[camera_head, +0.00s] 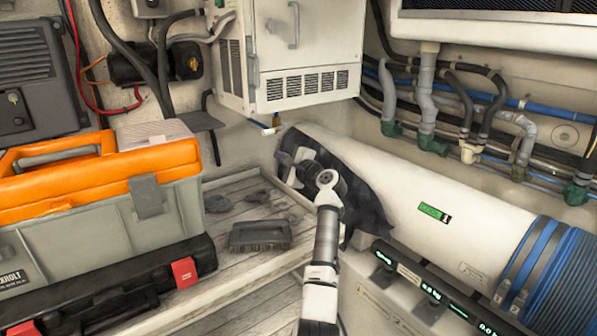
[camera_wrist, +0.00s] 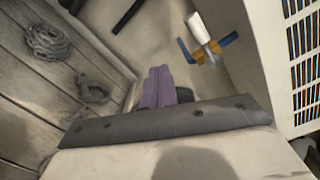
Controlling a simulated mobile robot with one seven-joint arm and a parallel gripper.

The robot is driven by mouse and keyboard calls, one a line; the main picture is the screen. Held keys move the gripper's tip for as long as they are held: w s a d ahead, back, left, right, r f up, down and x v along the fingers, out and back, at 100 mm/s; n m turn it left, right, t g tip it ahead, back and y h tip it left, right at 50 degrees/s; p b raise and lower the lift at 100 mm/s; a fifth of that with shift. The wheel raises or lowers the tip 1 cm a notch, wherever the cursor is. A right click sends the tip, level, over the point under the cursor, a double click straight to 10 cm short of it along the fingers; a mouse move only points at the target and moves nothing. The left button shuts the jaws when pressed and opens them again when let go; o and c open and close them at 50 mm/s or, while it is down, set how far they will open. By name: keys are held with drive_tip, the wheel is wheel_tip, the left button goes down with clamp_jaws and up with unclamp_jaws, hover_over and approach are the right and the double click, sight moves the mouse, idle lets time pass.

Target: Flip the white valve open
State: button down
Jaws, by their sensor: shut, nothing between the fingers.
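The white valve (camera_wrist: 197,27) shows in the wrist view near the top, right of centre. It has a white cylindrical body with blue and orange-brown parts at its lower end. In the head view a small white and blue fitting (camera_head: 264,127), which looks like the same valve, sits just below the white cabinet, up and left of my gripper. My gripper (camera_wrist: 158,88) shows as purple fingers pressed together, shut and empty. They point toward the wall, left of and below the valve, and are apart from it. In the head view the gripper (camera_head: 300,156) is partly hidden by my wrist.
The white cabinet (camera_head: 300,88) stands close beside the valve. A large white cylinder (camera_head: 430,200) lies to the right, under hoses and pipes.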

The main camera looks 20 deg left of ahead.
drive_tip(key=b+v, duration=0.2)
drive_tip(key=v, duration=0.6)
drive_tip(key=shift+s, duration=0.4)
